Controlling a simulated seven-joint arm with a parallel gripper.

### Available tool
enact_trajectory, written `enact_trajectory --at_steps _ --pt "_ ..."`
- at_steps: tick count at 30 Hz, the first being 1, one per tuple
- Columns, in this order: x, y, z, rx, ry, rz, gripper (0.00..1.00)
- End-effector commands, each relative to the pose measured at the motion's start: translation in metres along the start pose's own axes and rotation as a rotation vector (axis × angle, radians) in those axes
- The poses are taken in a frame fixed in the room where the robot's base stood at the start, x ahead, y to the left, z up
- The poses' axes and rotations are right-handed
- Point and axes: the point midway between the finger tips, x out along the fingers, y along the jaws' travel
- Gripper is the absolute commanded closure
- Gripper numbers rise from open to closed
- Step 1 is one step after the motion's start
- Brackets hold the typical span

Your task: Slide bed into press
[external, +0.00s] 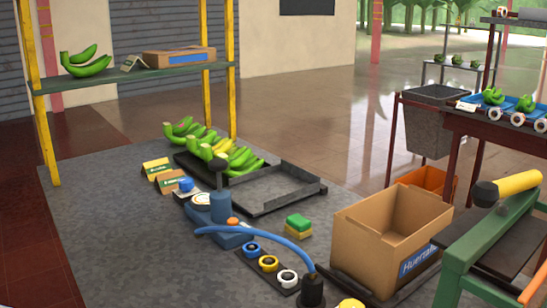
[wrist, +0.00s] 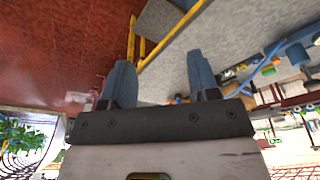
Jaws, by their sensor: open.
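My gripper (wrist: 162,80) shows in the wrist view with two blue fingers wide apart and nothing between them. It is not visible in the external view. No part is clearly identifiable as the bed or the press. A green-framed machine (external: 453,262) with a yellow-ended handle (external: 519,183) stands at the right edge, partly cut off. A low dark open frame (external: 310,187) lies empty on the grey floor mat. Beside it, a dark tray (external: 190,170) carries green and yellow bananas (external: 222,150). A blue device with a dark upright top (external: 219,200) stands in front of them.
A cardboard box (external: 375,250) stands near the green machine. A blue hose (external: 265,236) curves past several tape rolls (external: 268,263). A yellow-post shelf (external: 130,75) stands at the left. The grey mat (external: 110,235) is clear at the front left.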

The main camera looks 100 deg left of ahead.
Motion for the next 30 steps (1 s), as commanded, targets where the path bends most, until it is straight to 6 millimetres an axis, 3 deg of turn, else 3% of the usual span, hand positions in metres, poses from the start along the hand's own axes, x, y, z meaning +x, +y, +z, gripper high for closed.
enact_trajectory --at_steps 20,26,30 --pt "-0.001 -0.001 -0.006 0.000 0.001 0.001 0.43" --pt "-0.005 -0.006 -0.030 -0.001 0.003 0.004 0.43" --pt "-0.009 -0.012 -0.061 -0.001 0.008 0.008 0.43"
